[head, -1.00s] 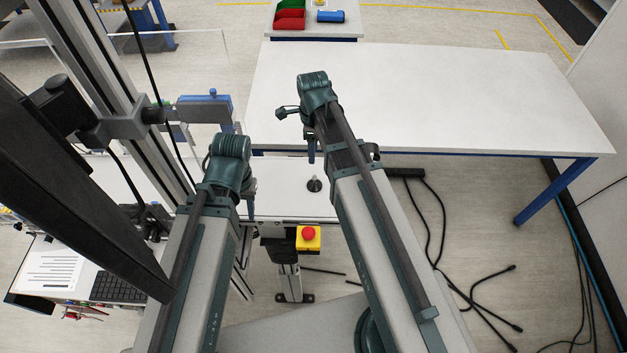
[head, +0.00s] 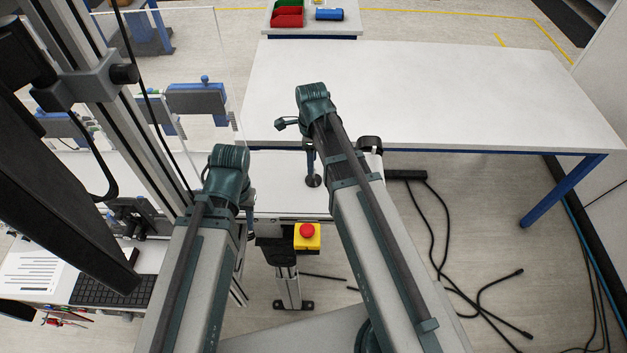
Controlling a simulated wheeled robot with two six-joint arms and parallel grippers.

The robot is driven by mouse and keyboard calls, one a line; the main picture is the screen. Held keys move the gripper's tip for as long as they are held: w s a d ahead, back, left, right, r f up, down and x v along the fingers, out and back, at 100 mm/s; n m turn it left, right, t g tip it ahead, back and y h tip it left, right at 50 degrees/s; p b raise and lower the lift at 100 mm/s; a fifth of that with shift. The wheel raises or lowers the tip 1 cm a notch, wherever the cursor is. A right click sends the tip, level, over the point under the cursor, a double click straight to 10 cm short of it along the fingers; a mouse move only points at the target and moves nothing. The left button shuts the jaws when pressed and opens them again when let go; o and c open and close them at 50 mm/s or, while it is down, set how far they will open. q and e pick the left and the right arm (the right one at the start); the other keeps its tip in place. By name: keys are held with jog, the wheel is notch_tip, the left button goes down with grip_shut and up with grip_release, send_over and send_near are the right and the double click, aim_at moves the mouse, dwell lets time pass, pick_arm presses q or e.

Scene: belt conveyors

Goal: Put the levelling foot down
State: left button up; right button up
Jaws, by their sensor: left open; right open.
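The levelling foot (head: 313,181) shows as a small dark round disc at the near part of the white surface, below my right gripper in the picture. Its upper part is overlapped by the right gripper, so whether they touch cannot be told. My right gripper (head: 310,150) is open and points down, mostly hidden by its own arm. My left gripper (head: 248,198) is open, further left and apart from the foot, largely hidden behind its arm.
A large bare white table (head: 430,95) fills the back right. A red and yellow emergency stop (head: 307,236) is in front. Metal posts and blue-grey units (head: 196,99) stand left. Red bins (head: 287,17) are at the back. Cables (head: 450,260) lie on the floor right.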

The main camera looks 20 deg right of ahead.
aim_at(313, 177)
jog(key=shift+s+d+f+b, duration=0.1)
jog(key=shift+s+f+b, duration=0.05)
jog(key=shift+f+b, duration=2.5)
jog(key=shift+r, duration=0.1)
grip_shut()
